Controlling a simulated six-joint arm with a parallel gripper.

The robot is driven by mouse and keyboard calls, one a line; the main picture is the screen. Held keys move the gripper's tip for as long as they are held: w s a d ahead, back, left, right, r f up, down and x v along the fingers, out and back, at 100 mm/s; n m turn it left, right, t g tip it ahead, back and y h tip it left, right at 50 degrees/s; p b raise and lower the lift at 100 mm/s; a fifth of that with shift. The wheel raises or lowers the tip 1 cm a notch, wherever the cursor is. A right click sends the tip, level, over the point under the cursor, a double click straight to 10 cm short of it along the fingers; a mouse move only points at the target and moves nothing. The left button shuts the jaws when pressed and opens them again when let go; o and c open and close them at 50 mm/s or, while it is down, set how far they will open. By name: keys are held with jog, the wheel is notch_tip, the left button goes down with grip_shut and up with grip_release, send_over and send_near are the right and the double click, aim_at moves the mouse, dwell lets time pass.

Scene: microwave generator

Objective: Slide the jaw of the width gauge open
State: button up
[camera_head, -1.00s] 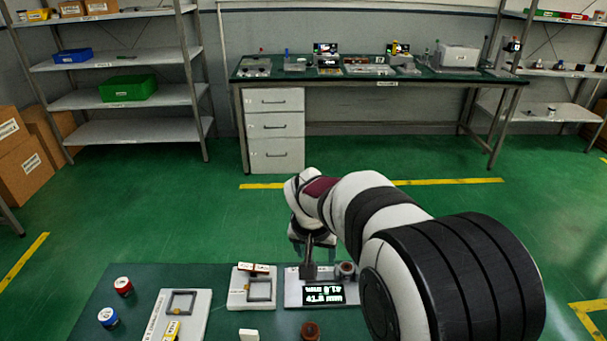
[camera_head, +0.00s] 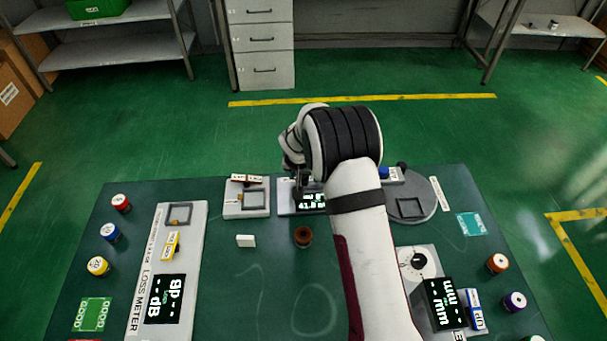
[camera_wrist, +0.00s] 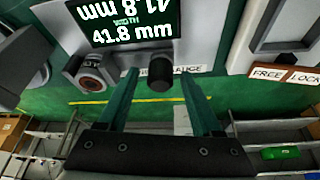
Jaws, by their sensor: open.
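The width gauge (camera_head: 284,208) is a pale block at the back middle of the bench, partly hidden by my arm in the head view. In the wrist view its dark display (camera_wrist: 125,22) reads 41.8 mm. A black cylindrical knob (camera_wrist: 160,84) stands out from the gauge above its printed label. My gripper (camera_wrist: 160,75) is open, with one finger on the left and one on the right of the knob. I cannot tell whether either finger touches it. In the head view my gripper (camera_head: 298,188) is at the gauge, mostly hidden by my arm.
A round reddish button (camera_wrist: 91,80) sits left of the knob on the gauge. A fixture with a square frame (camera_head: 246,208) stands left of the gauge. A brown round part (camera_head: 303,236) and a white block (camera_head: 246,241) lie in front. A loss meter (camera_head: 142,300) is farther left.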

grip_shut()
dwell(1.4)
